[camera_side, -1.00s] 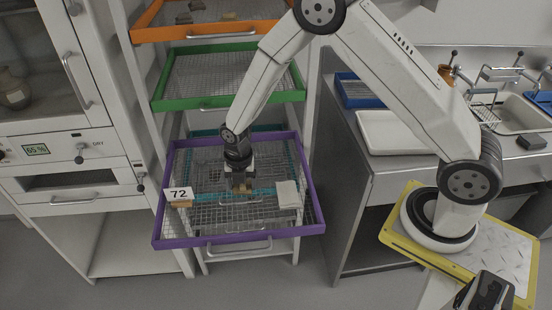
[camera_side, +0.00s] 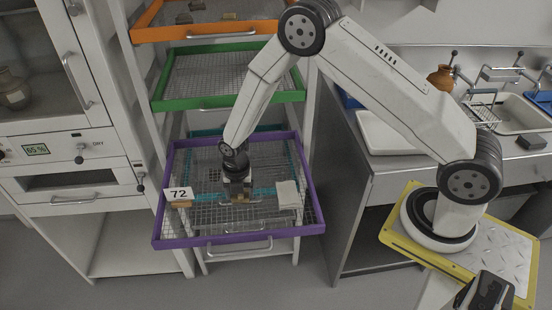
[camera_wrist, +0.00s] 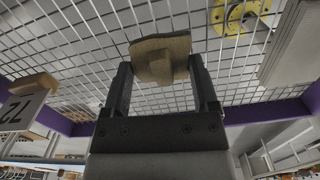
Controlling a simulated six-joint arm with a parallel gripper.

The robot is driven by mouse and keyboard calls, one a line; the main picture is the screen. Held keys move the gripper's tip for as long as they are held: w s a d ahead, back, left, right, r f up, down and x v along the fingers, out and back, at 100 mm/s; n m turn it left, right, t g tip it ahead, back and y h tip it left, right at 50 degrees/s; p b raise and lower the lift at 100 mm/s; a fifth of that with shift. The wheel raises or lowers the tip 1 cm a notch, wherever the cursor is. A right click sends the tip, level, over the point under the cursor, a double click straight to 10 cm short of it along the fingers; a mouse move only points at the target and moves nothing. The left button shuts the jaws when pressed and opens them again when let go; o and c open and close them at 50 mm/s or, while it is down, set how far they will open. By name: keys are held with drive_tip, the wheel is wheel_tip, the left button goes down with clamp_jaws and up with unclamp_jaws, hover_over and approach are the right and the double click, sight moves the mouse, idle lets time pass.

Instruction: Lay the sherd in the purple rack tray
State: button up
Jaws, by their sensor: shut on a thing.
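The purple rack tray (camera_side: 308,170) is pulled out of the rack, with a wire mesh floor. My gripper (camera_side: 241,197) points down over the middle of the tray. It is shut on the tan sherd (camera_side: 240,199), low over the mesh. In the wrist view the sherd (camera_wrist: 160,58) sits between the two fingertips (camera_wrist: 162,75), with the mesh beyond it. I cannot tell whether the sherd touches the mesh.
A "72" card on a tan block (camera_side: 180,196) stands at the tray's left, and a pale pad (camera_side: 287,195) lies at its right. The green tray (camera_side: 175,104) and orange tray (camera_side: 150,33) are above. Bare mesh lies in front of my gripper.

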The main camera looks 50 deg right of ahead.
drive_tip(key=o, duration=1.2)
drive_tip(key=shift+f, duration=0.1)
drive_tip(key=shift+c, duration=0.2)
wheel_tip(320, 180, up, 12)
drive_tip(key=shift+s+r, duration=0.1)
drive_tip(key=shift+r, duration=0.1)
idle(0.4)
